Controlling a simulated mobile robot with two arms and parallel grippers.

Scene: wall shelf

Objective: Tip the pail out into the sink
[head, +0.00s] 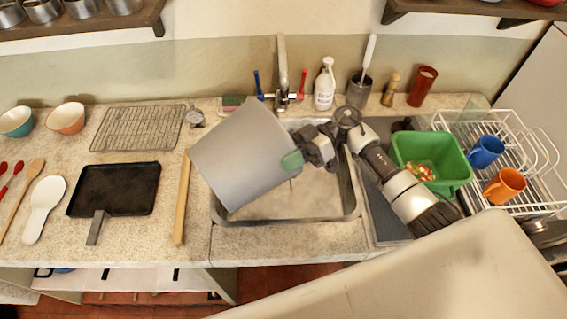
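The grey pail (240,158) hangs in the air over the left part of the sink, strongly tilted. Its mouth and anything inside it are hidden from this view. My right gripper (296,158) reaches in from the right and is shut on the pail's right side, where a green patch shows against the grey wall. The steel sink (335,212) is set in the counter below, and the pail hides its left part. No stream or spilled contents show clearly in the basin. My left gripper is not in view.
The tap (282,65) stands behind the pail, with a white bottle (324,88) beside it. A green tub (432,160) holding small bits and a white dish rack (520,150) with two mugs stand to the right. A wooden rolling pin (182,200) lies left of the sink.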

